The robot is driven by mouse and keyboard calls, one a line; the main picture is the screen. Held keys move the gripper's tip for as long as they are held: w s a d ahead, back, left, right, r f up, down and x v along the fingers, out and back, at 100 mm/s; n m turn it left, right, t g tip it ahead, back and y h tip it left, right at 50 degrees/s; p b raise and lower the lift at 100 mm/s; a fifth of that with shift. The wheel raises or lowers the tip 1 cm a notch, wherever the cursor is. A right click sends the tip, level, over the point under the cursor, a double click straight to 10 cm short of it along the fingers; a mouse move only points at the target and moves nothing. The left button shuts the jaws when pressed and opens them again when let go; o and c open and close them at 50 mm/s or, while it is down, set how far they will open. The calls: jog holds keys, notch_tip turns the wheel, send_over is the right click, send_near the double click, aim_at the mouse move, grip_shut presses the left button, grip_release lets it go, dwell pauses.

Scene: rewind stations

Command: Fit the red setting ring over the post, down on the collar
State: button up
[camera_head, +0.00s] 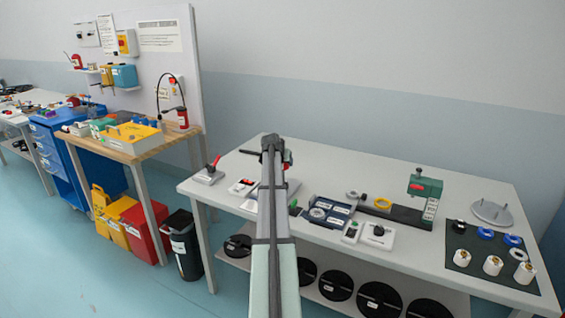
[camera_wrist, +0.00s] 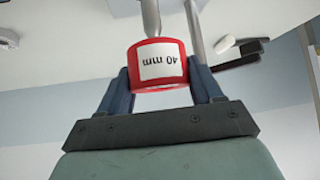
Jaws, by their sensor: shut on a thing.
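The red setting ring (camera_wrist: 137,67) has a white label reading "40 mm", upside down in the wrist view. My gripper (camera_wrist: 162,76) is shut on it, one blue-grey finger on each side. A grey metal post (camera_wrist: 152,16) meets the ring's top edge in the wrist view. I cannot tell whether the post is inside the ring or behind it. A second grey rod (camera_wrist: 194,30) stands to its right. The collar is not clearly visible. In the head view my arm hides most of this spot; only a bit of red (camera_head: 288,157) shows beside the gripper.
The table's back middle is clear.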

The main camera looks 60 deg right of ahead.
jog(key=shift+f, duration=4)
dwell(0.4)
jog(key=o, duration=1.2)
jog(key=v, duration=1.3)
jog(key=shift+a+r, duration=0.25)
jog(key=shift+a, duration=0.05)
